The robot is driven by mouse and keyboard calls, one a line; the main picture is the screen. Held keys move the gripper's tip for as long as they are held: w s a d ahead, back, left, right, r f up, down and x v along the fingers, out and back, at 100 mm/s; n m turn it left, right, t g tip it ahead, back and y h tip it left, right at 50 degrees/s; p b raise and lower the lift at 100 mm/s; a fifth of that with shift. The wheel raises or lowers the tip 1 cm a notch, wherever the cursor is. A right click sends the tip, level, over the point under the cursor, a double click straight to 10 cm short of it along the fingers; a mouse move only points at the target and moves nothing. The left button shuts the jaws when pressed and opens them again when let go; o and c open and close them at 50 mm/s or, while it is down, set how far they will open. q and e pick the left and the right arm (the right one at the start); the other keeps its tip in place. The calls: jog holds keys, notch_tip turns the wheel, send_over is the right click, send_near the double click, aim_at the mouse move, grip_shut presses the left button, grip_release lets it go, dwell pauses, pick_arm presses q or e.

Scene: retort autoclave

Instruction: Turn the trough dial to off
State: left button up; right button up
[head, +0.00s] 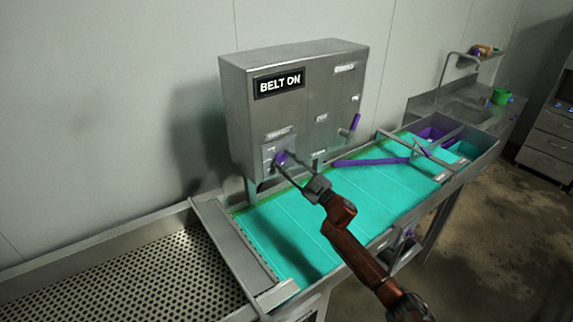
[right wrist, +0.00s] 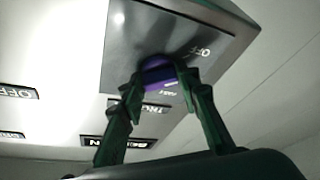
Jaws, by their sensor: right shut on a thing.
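The trough dial (head: 280,158) is a small purple knob on a metal plate low on the left of the front of a steel control box (head: 300,118). In the right wrist view the purple dial (right wrist: 158,71) sits on the grey plate, with an OFF label to its upper right. My right gripper (head: 284,161) reaches up to it from the lower right. In the wrist view its two green-tinted fingers (right wrist: 161,79) are shut on the dial, one on each side. The fingers partly cover the dial, and I cannot tell its exact setting. My left gripper is not in view.
The box carries a BELT ON sign (head: 279,83) and a purple lever (head: 355,122) on its right. Below runs a teal trough (head: 290,225) with a purple bar (head: 372,162) across it. A perforated metal tray (head: 130,270) lies at left, a sink (head: 465,112) at back right.

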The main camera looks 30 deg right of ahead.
jog(key=shift+n+g+y, duration=0.4)
jog(key=shift+n+y, duration=0.1)
jog(key=shift+n, duration=0.9)
jog(key=o, duration=1.2)
jog(key=shift+c, duration=0.2)
jog(key=shift+d, duration=0.1)
jog(key=v, duration=1.2)
